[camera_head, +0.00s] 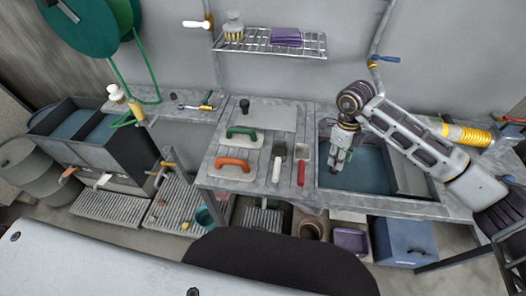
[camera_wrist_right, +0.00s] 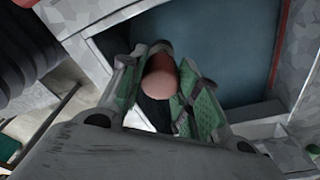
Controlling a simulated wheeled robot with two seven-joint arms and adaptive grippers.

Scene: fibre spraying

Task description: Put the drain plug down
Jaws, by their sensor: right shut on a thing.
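My right gripper (camera_head: 338,165) hangs over the left part of the water-filled sink basin (camera_head: 365,172). In the right wrist view its green-padded fingers (camera_wrist_right: 165,98) are shut on the drain plug (camera_wrist_right: 160,78), which shows a rounded reddish-brown end and a dark part below. The blue-grey water of the basin (camera_wrist_right: 215,45) and the pale basin rim lie behind it in that view. In the head view the plug is too small and covered to tell apart from the fingers. My left gripper is not in view.
Left of the basin, the counter holds a green-handled trowel (camera_head: 243,135), an orange-handled trowel (camera_head: 234,166), a red-handled tool (camera_head: 301,172) and a black knob-like thing (camera_head: 244,105). A wire shelf (camera_head: 270,44) hangs above. A blue box (camera_head: 403,242) stands below.

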